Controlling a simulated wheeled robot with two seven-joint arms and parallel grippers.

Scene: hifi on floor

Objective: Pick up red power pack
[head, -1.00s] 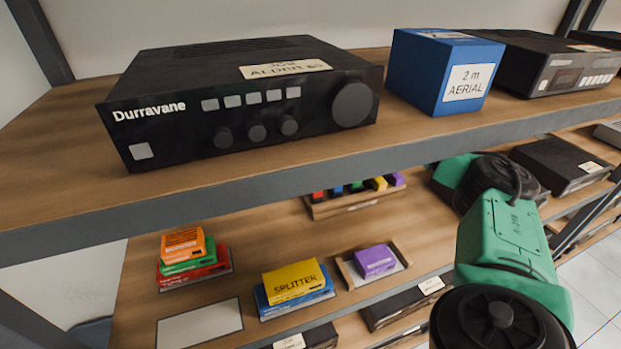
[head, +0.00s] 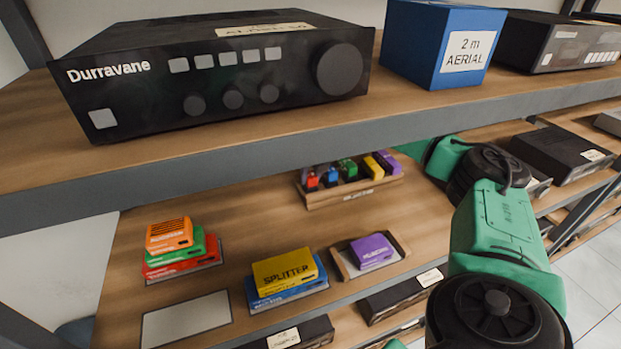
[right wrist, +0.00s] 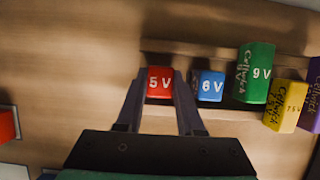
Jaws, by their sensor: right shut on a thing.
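The red power pack (right wrist: 160,82), marked 5 V, stands at the left end of a row of packs in the right wrist view. It also shows small in the head view (head: 312,180), in a wooden rack (head: 352,195) on the lower shelf. My right gripper (right wrist: 158,97) is shut on the red pack, one dark finger on each side of it. The pack's lower part is hidden. In the head view my right arm comes in at the right, and its fingers are hidden. My left gripper is in neither current view.
Beside the red pack stand a blue 6 V pack (right wrist: 208,86), a green 9 V pack (right wrist: 254,72) and a yellow pack (right wrist: 285,106). The upper shelf, with a black Durravane amplifier (head: 215,75) and a blue box (head: 440,45), overhangs the rack. Stacked boxes (head: 180,250) stand at lower left.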

